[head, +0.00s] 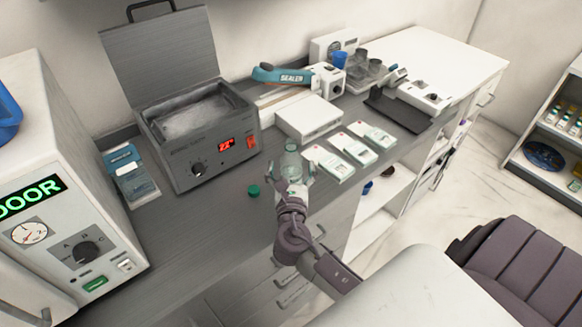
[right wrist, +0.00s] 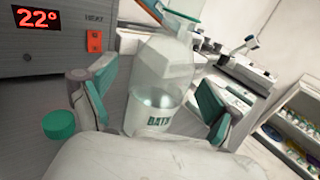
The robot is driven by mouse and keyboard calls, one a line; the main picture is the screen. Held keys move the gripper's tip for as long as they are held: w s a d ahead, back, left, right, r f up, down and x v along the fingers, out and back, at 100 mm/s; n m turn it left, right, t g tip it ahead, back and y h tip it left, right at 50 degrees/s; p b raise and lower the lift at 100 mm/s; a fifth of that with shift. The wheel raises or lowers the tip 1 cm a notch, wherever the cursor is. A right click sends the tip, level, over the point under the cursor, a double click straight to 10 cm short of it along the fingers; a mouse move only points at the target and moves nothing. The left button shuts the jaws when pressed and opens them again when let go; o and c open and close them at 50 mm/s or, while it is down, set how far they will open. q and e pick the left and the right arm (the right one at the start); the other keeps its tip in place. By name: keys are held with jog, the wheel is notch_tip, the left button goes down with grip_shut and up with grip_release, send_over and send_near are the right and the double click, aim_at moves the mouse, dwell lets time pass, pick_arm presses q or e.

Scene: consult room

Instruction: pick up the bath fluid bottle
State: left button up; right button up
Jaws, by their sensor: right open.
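The bath fluid bottle (head: 291,160) is a clear, pale bottle standing upright on the grey counter. In the right wrist view the bottle (right wrist: 160,85) shows a "BATH" label and some liquid inside. My right gripper (head: 293,180) is at the bottle in the head view. In the right wrist view its open fingers (right wrist: 155,105) stand on either side of the bottle, with visible gaps. The bottle's lower part is partly hidden by my gripper in the head view. My left gripper is in neither view.
A green cap (head: 254,190) lies on the counter left of the bottle. A grey heated bath (head: 205,150) with its lid raised and a red display stands behind left. A white box (head: 308,118) and several small packs (head: 352,149) lie behind right. The counter's front edge is close.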

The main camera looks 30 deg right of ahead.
aim_at(291, 158)
jog(key=shift+w+d, duration=0.4)
jog(key=shift+w, duration=0.2)
jog(key=shift+s, duration=0.1)
jog(key=shift+c, duration=0.7)
jog(key=c, duration=1.2)
jog(key=shift+r, duration=0.1)
jog(key=shift+c, duration=0.3)
jog(key=shift+r, duration=1.85)
jog(key=s+d+r, duration=0.7)
jog(key=d, duration=0.2)
jog(key=shift+p, duration=0.3)
jog(key=shift+d, duration=0.1)
